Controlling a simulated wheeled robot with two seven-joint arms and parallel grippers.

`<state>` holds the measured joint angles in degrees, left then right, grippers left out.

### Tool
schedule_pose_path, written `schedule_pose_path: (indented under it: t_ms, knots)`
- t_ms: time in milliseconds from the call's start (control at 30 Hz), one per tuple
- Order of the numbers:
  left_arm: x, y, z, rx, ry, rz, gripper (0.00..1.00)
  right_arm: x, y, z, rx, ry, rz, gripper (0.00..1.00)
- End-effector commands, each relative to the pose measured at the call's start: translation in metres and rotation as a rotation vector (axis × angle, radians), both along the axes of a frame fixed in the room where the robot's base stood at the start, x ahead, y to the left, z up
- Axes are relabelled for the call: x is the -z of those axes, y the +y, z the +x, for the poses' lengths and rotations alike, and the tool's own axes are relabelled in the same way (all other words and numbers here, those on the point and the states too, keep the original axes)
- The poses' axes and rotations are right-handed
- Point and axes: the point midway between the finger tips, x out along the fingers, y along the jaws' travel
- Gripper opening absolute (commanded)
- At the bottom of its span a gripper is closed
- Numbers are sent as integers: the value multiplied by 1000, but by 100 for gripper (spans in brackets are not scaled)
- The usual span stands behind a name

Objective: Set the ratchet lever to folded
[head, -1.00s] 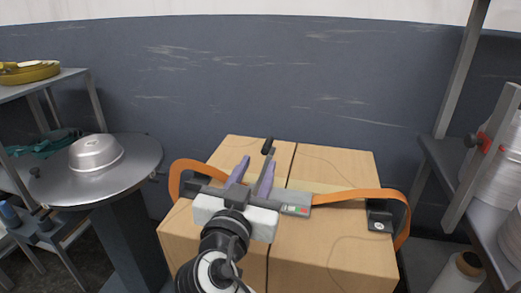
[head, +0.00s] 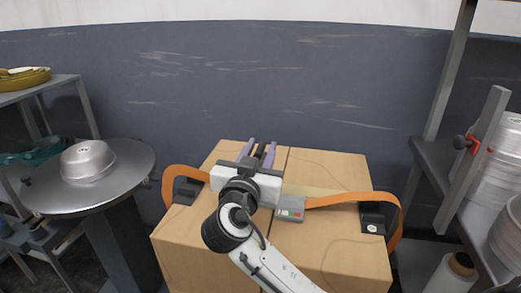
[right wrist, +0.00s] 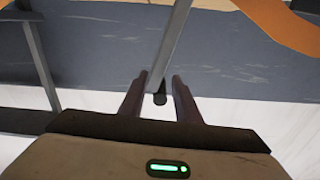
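The lever's hinge end is hidden. My left gripper is out of view.
The cardboard box (head: 330,240) has black corner guards (head: 372,218) under the strap.

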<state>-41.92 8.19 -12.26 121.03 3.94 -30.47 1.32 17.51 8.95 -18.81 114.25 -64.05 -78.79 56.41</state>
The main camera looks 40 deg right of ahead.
Motion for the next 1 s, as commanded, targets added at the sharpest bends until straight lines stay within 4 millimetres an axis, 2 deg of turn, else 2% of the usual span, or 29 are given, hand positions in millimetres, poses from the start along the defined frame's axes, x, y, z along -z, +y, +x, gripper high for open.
schedule_pose_path:
  t_ms: [33, 167, 1000]
  knots:
    - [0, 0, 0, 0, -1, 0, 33, 0, 0, 0, 0, 0, 0, 21]
    - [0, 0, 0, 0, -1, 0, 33, 0, 0, 0, 0, 0, 0, 0]
    - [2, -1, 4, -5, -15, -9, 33, 4, -2, -4, -1, -30, 31, 0]
